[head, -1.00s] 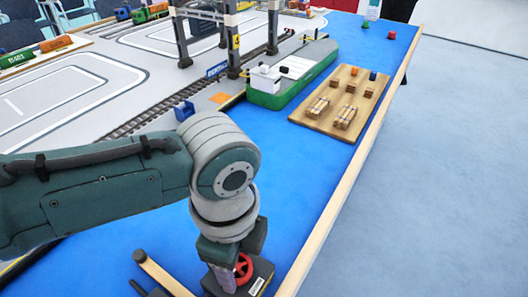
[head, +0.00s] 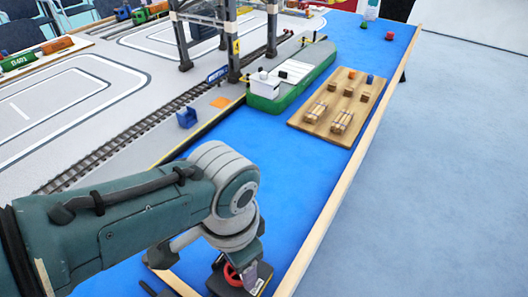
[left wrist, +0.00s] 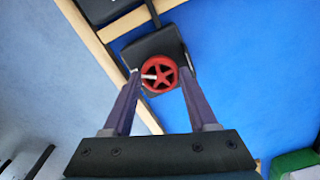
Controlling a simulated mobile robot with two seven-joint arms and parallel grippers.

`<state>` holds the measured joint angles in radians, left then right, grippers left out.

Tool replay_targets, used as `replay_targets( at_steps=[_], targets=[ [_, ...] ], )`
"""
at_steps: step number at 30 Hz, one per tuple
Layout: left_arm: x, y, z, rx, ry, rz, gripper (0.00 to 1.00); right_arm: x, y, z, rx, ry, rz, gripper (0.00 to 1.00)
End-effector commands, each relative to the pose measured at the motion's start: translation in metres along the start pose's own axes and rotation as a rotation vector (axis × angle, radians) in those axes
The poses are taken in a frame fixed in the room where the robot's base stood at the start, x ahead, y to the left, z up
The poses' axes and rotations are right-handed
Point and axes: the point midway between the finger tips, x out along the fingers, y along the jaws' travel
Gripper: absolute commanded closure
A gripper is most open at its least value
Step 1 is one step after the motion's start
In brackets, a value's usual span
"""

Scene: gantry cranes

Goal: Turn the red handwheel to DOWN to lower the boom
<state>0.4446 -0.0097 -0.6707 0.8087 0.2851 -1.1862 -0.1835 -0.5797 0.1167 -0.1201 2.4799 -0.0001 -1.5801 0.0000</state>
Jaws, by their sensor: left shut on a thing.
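The red handwheel (head: 230,275) sits on a dark control box (head: 218,288) at the bottom of the head view, near the table's front edge. In the left wrist view the handwheel (left wrist: 158,74) shows its spokes and a pale pointer, on the black box (left wrist: 150,42). My left gripper (left wrist: 160,78) is shut on the handwheel, with one purple finger on each side of its rim. In the head view my left gripper (head: 236,273) points down at the wheel, and my wrist hides part of the box. The DOWN marking is not readable. My right gripper is not in view.
A wooden edge (head: 325,222) runs along the blue table surface (head: 285,175). A green and white ship (head: 290,80) and a wooden board (head: 340,112) with crates lie farther off. A gantry crane (head: 232,45) stands over the rails at the back.

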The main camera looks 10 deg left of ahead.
Motion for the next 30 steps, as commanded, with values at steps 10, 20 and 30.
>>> replay_targets(
  at_steps=[10, 20, 30],
  targets=[
    [-0.0009, 0.0005, -0.0001, -0.305, 0.0, 0.002, 0.97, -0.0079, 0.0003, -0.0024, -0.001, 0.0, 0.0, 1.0],
    [-0.0005, -0.0001, -0.0003, -0.494, 0.001, 0.001, 0.97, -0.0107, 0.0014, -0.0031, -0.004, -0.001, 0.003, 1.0],
    [-0.0003, -0.0003, -0.0004, -0.561, 0.001, 0.001, 0.97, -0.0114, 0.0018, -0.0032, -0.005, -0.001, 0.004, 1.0]
  ],
)
